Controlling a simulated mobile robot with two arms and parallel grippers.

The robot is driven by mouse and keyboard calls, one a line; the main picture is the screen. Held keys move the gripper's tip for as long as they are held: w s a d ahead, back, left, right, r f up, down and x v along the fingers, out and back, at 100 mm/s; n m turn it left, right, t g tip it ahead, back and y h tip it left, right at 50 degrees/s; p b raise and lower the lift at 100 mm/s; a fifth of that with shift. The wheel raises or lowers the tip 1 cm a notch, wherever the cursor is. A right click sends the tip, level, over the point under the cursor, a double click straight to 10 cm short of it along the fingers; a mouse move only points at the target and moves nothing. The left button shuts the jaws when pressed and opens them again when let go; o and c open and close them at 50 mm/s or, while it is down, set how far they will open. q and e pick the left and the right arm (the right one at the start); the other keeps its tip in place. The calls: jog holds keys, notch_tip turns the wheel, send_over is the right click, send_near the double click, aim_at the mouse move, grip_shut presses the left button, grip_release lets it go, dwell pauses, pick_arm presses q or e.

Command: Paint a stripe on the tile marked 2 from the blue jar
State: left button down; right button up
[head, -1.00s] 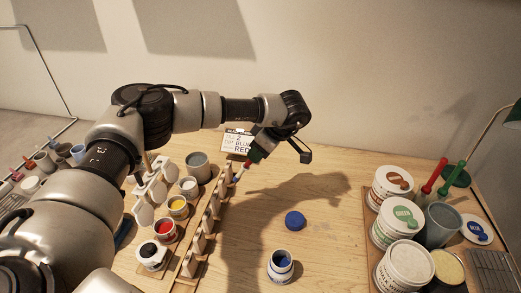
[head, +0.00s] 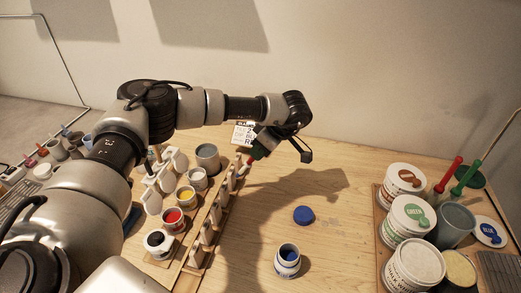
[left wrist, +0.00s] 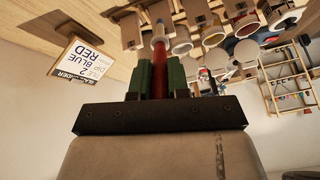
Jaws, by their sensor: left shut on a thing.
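My left gripper (head: 257,151) is shut on a brush with a red handle (left wrist: 159,78), held above the far end of the tile rack (head: 198,262). The brush's pale tip (left wrist: 158,42) points away from the fingers; whether it touches a tile is unclear. Several pale tiles (head: 208,233) stand upright in a row in the rack; their numbers are not readable, so I cannot tell which is tile 2. The blue jar (head: 288,266) stands open at front centre, apart from the brush. Its blue lid (head: 303,215) lies behind it. My right gripper is not in view.
A card (left wrist: 84,62) reading tile 2, blue and red stands behind the rack. Open red (head: 172,220), yellow (head: 186,197) and black (head: 158,243) paint jars stand left of it. Lidded tubs (head: 408,215) fill the right side.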

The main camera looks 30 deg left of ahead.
aim_at(251, 164)
pick_arm(q)
jog(key=shift+s+a, duration=0.1)
jog(key=shift+a, duration=0.3)
dwell(0.8)
jog(key=shift+a+f+b, duration=0.1)
jog(key=shift+f+b, duration=0.2)
jog(key=shift+f, duration=0.25)
jog(key=shift+f+b, duration=0.7)
jog(key=shift+f, duration=0.4)
dwell(0.8)
dwell(0.3)
jog(key=shift+s+a+r+p+v, duration=0.15)
jog(key=shift+a+p+v, duration=0.15)
jog(key=shift+p+v, duration=0.95)
jog(key=shift+s+a+r+p+v, duration=0.1)
jog(key=shift+a+r+p+v, duration=0.3)
jog(key=shift+v, duration=1.5)
jog(key=shift+s+a+f+p+v, duration=0.15)
jog(key=shift+p+v, duration=0.85)
jog(key=shift+v, duration=0.6)
jog(key=shift+w, duration=0.1)
